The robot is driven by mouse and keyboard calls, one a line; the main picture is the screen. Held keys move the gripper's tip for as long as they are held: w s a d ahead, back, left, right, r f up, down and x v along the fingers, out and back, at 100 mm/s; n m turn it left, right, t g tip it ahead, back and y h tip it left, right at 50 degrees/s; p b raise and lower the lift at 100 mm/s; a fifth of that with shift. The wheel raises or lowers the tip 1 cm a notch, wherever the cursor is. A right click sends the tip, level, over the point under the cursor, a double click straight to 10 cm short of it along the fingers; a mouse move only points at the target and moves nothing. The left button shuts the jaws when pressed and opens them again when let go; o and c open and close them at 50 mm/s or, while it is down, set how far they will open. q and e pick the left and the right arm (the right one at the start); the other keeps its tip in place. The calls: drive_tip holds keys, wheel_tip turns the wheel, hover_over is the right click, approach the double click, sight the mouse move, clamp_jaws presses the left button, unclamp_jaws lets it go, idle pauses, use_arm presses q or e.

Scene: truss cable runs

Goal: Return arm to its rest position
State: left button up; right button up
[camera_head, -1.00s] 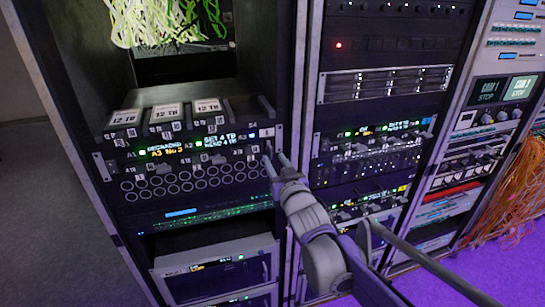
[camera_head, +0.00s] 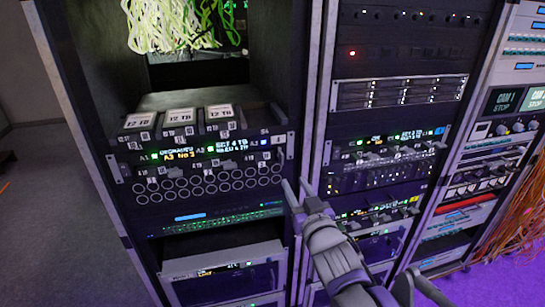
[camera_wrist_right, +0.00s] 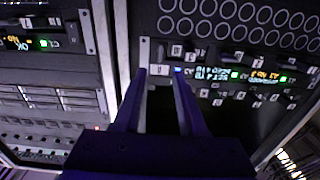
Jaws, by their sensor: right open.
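My right gripper (camera_head: 297,188) is open, with nothing between its fingers. In the head view it is just below the right end of the drive unit (camera_head: 205,158), in front of the rack's upright. In the right wrist view its two fingers (camera_wrist_right: 160,76) point at the panel, with the unit's end bracket (camera_wrist_right: 143,52) behind them. I cannot tell the exact gap to the panel. Three drives labelled 12 TB (camera_head: 181,115) sit on top of the unit. My left gripper is not in view.
The middle rack (camera_head: 395,130) stands close to the right of the gripper. A third rack with lit CAM screens (camera_head: 510,99) and orange cables (camera_head: 525,215) are at the far right. Pale and green cables (camera_head: 175,25) hang in the left rack's upper bay. Grey floor (camera_head: 45,190) is open at left.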

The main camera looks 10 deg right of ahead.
drive_tip(key=s+f+g+p, duration=0.2)
drive_tip(key=s+f+g, duration=1)
drive_tip(key=s+f, duration=1.1)
drive_tip(key=shift+s+g+h, duration=0.3)
drive_tip(key=shift+s, duration=0.7)
